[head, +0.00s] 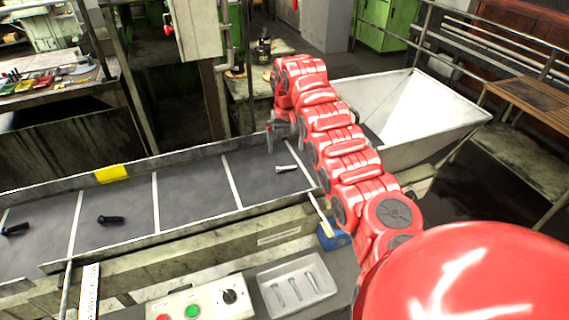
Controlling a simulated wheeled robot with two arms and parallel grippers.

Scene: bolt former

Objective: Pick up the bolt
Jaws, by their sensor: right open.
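A silver bolt (287,168) lies on the dark conveyor belt (262,190), in the section nearest the belt's right end. Two dark bolts lie further left on the belt, one near the middle left (110,219) and one at the left edge (16,229). My right gripper (284,140) hangs at the end of the red arm, above the belt's far rail and just behind the silver bolt in the picture. It is open, with nothing seen between its fingers. My left gripper is not in view.
A pale tray (264,284) with several silver bolts stands in front of the belt, beside a control box (206,302) with red and green buttons. A large metal hopper (455,125) is at the right. Rails edge the belt, with a yellow block (111,174) on the far one.

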